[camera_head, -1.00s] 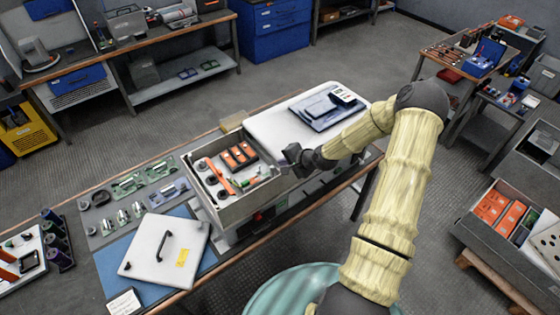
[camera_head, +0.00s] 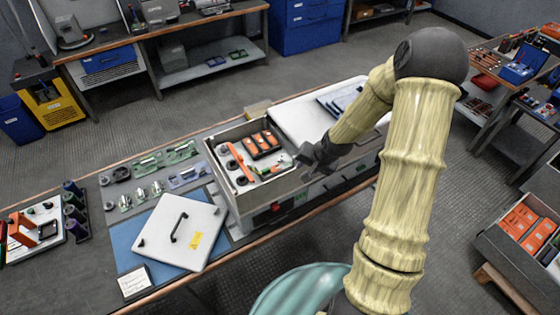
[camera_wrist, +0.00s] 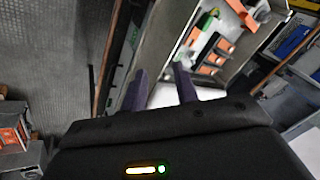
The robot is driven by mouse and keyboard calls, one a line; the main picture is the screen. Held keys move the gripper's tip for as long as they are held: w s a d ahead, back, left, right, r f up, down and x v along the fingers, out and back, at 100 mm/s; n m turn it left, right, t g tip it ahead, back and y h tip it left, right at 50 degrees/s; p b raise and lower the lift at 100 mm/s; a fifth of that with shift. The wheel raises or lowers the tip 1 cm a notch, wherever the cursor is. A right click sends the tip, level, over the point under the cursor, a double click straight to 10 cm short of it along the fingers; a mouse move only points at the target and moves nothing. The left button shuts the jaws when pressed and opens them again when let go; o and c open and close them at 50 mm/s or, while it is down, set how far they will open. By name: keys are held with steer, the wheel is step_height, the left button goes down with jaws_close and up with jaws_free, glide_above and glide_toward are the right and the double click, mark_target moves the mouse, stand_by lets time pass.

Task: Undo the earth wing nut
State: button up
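The grey open-topped box (camera_head: 243,203) stands on the bench with orange blocks (camera_head: 262,143), a long orange bar (camera_head: 241,163) and small green parts (camera_head: 264,171) inside. My gripper (camera_head: 306,157) is at the box's right end, by its wall. In the wrist view my gripper (camera_wrist: 160,88) has its two dark fingers apart, with nothing seen between them. The box wall (camera_wrist: 150,52) and the orange blocks (camera_wrist: 213,54) lie beyond the fingers. The earth wing nut is too small to make out in either view.
A white lid (camera_head: 179,232) with a black handle lies on a blue mat left of the box. Clamps and small parts lie on a grey mat (camera_head: 130,178) behind it. A white case (camera_head: 292,113) stands behind my gripper. The floor behind the bench is clear.

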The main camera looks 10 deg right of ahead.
steer(key=s+a+r+n+g+h+b, duration=0.1)
steer(key=s+r+n+b, duration=0.2)
steer(key=s, duration=0.5)
steer(key=s+a+r+n+g+h+b, duration=0.1)
steer(key=s+a+r+n+b, duration=0.1)
steer(key=s, duration=0.7)
step_height(320, 180, up, 3)
steer(key=shift+a+f+n+b, duration=0.15)
steer(key=shift+a+n+b, duration=0.1)
steer(key=shift+n+b, duration=0.2)
steer(key=shift+s, duration=0.1)
